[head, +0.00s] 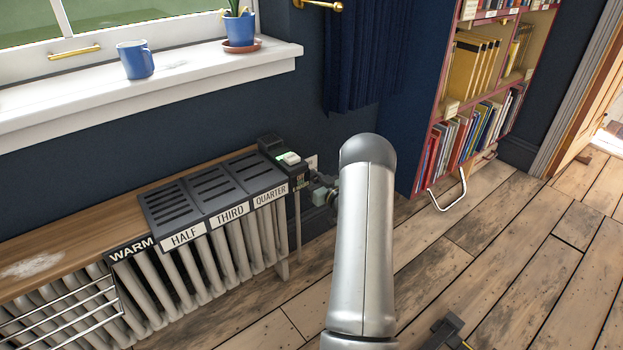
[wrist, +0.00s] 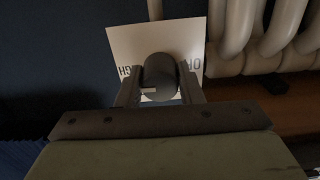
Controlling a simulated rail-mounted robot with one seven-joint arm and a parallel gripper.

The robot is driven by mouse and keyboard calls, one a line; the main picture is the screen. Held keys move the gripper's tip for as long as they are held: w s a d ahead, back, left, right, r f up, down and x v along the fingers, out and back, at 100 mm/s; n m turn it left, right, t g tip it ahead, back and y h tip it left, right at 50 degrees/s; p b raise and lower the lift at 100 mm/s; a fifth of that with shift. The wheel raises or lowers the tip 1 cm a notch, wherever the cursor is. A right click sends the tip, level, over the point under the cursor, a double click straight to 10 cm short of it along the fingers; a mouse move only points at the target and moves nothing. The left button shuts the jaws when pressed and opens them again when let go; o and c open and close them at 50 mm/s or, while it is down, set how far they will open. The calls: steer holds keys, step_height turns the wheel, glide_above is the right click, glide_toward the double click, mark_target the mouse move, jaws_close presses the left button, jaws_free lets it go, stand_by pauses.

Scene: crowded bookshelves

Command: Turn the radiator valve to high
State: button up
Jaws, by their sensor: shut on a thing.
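The radiator valve knob (wrist: 160,76) is a dark cylinder in the middle of the wrist view, in front of a white label plate (wrist: 125,45). The plate's lettering is upside down: HIGH, partly covered, at the left and OFF, partly covered, at the right. A small pale mark shows low on the knob, slightly left of centre. My gripper (wrist: 160,88) is shut on the knob, one finger on each side. In the head view my gripper (head: 325,190) is beside the right end of the radiator (head: 205,255), largely hidden by my arm; the knob cannot be made out there.
Slotted covers (head: 215,190) and a wooden top (head: 70,245) lie on the radiator. A dark box (head: 273,146) with a green-lit switch stands at its right end. A windowsill (head: 190,75) holds a blue mug (head: 135,60) and a potted plant (head: 240,28). A bookshelf (head: 432,140) stands right; floor is open.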

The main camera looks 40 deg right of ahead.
steer(key=shift+f, duration=0.1)
steer(key=o, duration=1)
steer(key=shift+c, duration=0.2)
steer(key=s+p, duration=0.3)
steer(key=s, duration=1.4)
steer(key=shift+s, duration=0.25)
steer(key=shift+d, duration=0.1)
